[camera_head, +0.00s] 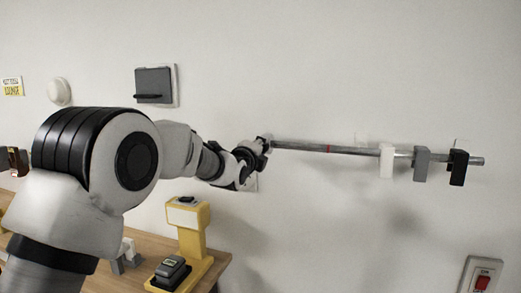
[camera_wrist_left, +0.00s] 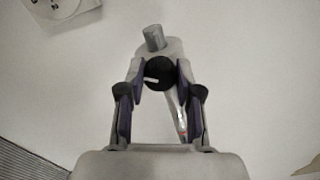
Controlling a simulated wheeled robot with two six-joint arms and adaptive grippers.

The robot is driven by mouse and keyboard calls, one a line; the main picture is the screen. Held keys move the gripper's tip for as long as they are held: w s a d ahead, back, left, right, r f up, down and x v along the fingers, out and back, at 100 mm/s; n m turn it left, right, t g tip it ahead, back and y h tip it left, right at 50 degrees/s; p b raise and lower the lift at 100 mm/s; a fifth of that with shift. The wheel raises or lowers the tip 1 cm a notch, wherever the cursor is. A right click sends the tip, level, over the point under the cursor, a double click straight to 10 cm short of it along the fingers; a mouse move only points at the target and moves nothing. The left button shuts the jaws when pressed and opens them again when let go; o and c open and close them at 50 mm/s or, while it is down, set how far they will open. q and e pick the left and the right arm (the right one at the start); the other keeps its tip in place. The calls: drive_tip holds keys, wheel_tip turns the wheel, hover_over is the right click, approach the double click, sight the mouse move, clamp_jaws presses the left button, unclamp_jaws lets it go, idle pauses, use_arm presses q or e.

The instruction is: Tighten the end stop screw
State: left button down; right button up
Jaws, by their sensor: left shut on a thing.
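The end stop screw is a black round knob with a white mark (camera_wrist_left: 157,73), seen in the left wrist view at the end of a grey bracket (camera_wrist_left: 172,48). My left gripper (camera_head: 256,157) is at the left end of a metal rod (camera_head: 310,147) on the wall. In the left wrist view its two fingers (camera_wrist_left: 160,82) are closed on either side of the knob and hold it. In the head view the gripper hides the knob. My right gripper is in neither view.
A white block (camera_head: 386,162), a grey block (camera_head: 421,164) and a black block (camera_head: 458,168) hang on the rod's right part. A yellow stand (camera_head: 190,228) is on the wooden table (camera_head: 150,245) below. A red switch (camera_head: 482,282) is at lower right.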

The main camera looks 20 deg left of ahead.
use_arm(q)
drive_tip(key=c, duration=0.8)
unclamp_jaws()
drive_tip(key=s, duration=1.2)
drive_tip(key=shift+a+f, duration=0.1)
drive_tip(key=shift+a, duration=0.05)
